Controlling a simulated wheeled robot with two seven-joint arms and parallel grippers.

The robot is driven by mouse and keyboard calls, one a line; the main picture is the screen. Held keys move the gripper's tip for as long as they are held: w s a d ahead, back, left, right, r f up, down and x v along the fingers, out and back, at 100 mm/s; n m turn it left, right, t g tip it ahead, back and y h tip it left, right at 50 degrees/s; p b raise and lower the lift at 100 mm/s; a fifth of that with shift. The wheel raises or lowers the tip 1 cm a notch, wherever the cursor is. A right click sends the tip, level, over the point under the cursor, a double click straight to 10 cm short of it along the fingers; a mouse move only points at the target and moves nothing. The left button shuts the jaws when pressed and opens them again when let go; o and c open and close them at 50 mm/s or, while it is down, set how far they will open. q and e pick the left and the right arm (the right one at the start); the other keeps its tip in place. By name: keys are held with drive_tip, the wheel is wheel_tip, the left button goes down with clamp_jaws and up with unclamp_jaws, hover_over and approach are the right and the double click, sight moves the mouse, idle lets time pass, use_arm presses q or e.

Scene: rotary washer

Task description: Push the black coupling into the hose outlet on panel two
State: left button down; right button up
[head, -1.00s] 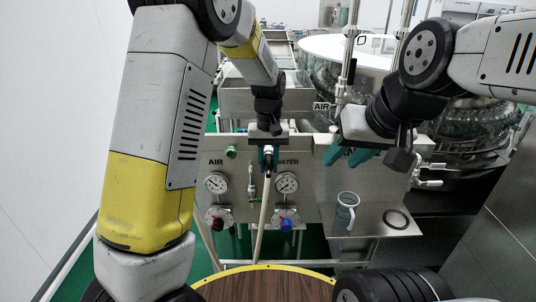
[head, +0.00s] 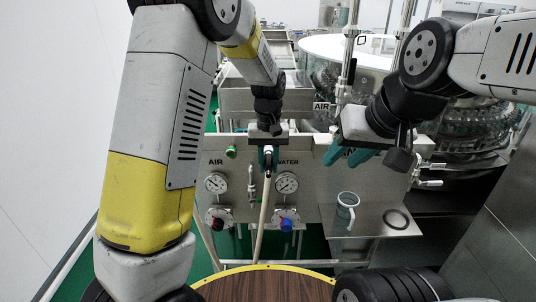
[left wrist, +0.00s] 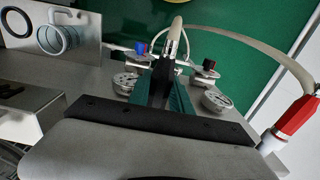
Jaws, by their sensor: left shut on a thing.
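My left gripper (head: 268,158) is shut in front of the steel panel (head: 320,190), between the AIR and WATER labels. It holds the dark end of a pale hose (head: 263,215) that hangs down from the fingers. In the left wrist view the teal fingers (left wrist: 164,88) close around this end, and the hose (left wrist: 174,42) leads away beyond them.
The panel carries a green fitting (head: 231,152), two gauges (head: 216,182) (head: 287,183), a red knob (head: 217,224) and a blue knob (head: 286,225). A jug (head: 345,211) and black ring (head: 396,218) rest on the right shelf. A red hose connector (left wrist: 298,117) shows in the wrist view.

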use_arm(q)
drive_tip(key=shift+s, duration=0.2)
drive_tip(key=s, duration=0.7)
idle(0.7)
drive_tip(key=shift+a, duration=0.15)
drive_tip(key=shift+a, duration=1.85)
drive_tip(key=shift+a, duration=2)
drive_tip(key=shift+a, duration=0.15)
drive_tip(key=a, duration=0.3)
drive_tip(key=shift+a, duration=0.35)
